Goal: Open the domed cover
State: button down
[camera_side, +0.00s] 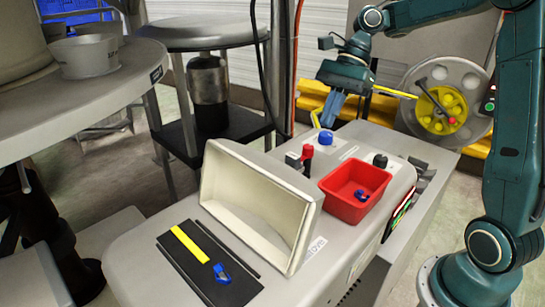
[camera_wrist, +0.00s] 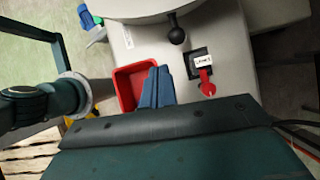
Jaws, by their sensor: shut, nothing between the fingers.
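The pale cover (camera_side: 258,210) stands tilted up on the grey machine, its hollow inner side facing the side camera and the black plate (camera_side: 207,270). Its outer face and any handle are hidden in the side view. My gripper (camera_side: 329,120) is above the far end of the machine, apart from the cover, with blue fingers pointing down, shut and empty. In the wrist view my gripper (camera_wrist: 155,72) shows over the red tray (camera_wrist: 131,82). A black ball knob (camera_wrist: 177,35) sits near a pale curved edge at the top; I cannot tell whether it belongs to the cover.
The red tray (camera_side: 355,188) holds a small blue piece. A blue clip (camera_side: 221,273) and yellow strip (camera_side: 190,244) lie on the black plate.

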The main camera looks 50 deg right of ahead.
jog(key=a+f, duration=0.6)
jog(key=a, duration=0.2)
jog(key=shift+w+a+f, duration=0.2)
jog(key=shift+a+f, duration=0.15)
dwell(0.6)
jog(key=shift+a+r+h, duration=0.7)
jog(key=shift+a+r, duration=0.15)
jog(key=shift+a, duration=0.15)
jog(key=shift+a+r+h, duration=0.7)
jog(key=shift+a+r, duration=0.1)
jog(key=shift+a, duration=0.2)
jog(key=shift+d, duration=0.15)
